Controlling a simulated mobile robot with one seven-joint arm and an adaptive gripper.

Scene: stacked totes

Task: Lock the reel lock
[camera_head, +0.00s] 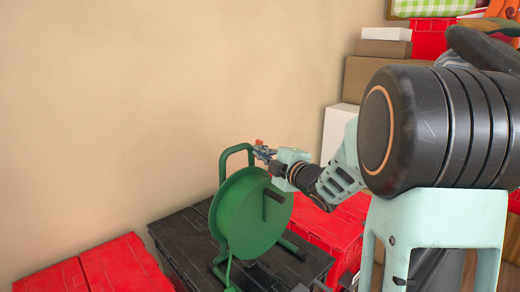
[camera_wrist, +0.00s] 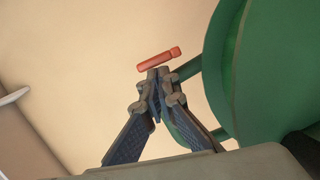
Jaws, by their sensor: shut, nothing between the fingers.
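A green reel (camera_head: 252,213) stands on a black tote in the head view, with a green tube frame around it and a dark crank handle on its face. The reel's edge also fills the right of the wrist view (camera_wrist: 285,70). A small red-orange lock lever (camera_wrist: 160,59) sits by the frame tube, just beyond my fingertips in the wrist view. It also shows as a small orange spot in the head view (camera_head: 259,143). My gripper (camera_head: 264,153) is shut and empty at the top right of the reel; its fingertips (camera_wrist: 159,75) meet just below the lever. I cannot tell whether they touch it.
The black tote (camera_head: 185,245) is under the reel, with red totes (camera_head: 105,265) at the left and more red totes (camera_head: 325,232) at the right. Boxes (camera_head: 372,75) are stacked at the back right. A bare wall (camera_head: 150,100) is behind the reel.

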